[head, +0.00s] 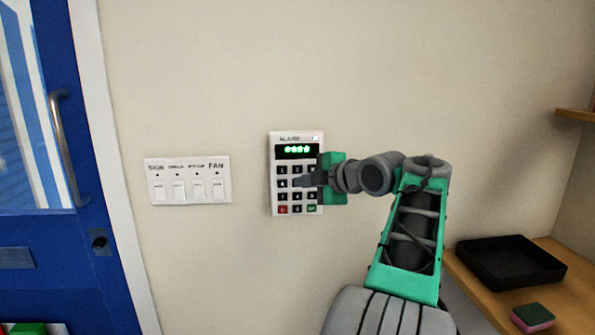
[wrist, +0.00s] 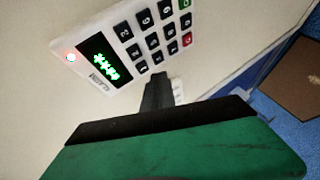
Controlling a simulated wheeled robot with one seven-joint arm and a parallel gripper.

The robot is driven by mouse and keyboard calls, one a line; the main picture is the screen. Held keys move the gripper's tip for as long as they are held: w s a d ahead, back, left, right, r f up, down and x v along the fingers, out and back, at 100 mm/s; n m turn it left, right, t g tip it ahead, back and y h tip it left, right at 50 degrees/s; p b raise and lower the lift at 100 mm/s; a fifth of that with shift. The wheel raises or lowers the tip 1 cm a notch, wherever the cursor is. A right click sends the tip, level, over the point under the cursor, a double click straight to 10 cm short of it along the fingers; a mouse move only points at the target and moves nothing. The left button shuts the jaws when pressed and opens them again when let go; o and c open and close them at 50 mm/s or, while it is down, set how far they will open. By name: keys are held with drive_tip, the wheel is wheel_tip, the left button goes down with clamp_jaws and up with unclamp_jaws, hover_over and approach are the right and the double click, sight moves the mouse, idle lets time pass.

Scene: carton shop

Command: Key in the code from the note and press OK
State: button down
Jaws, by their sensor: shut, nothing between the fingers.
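The white alarm keypad (head: 272,188) hangs on the wall, with dark keys, a red key (head: 283,209) at lower left and a green key (head: 311,208) at lower right. Its display (head: 297,151) is lit with several green characters, which look like asterisks in the wrist view (wrist: 100,60). In the wrist view the fingertips (wrist: 158,82) are beside the keys; contact cannot be told. No note is visible.
A white switch panel (head: 188,198) is left of the keypad, and a blue door (head: 75,255) with a metal handle is farther left. At lower right, a wooden shelf (head: 470,272) holds a black tray (head: 510,280) and a sponge (head: 532,318).

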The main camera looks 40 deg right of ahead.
drive_tip(key=a+f+m+g+y, duration=0.1)
drive_tip(key=a+f+m+g, duration=0.25)
drive_tip(key=a+f, duration=0.7)
drive_tip(key=a+f+m+g+y, duration=0.15)
drive_tip(key=a+f+m, duration=0.45)
drive_tip(key=a, duration=0.8)
drive_tip(key=s+a+f+m+g+h, duration=0.1)
drive_tip(key=s+a+f+m+g, duration=0.1)
drive_tip(key=s+a+f, duration=0.3)
drive_tip(key=s+a+f+m+g, duration=0.3)
drive_tip(key=s+a+f+g, duration=0.1)
drive_tip(key=s+f, duration=0.6)
drive_tip(key=shift+s+a+h, duration=0.35)
drive_tip(key=shift+s+a, duration=0.35)
drive_tip(key=shift+a, duration=0.15)
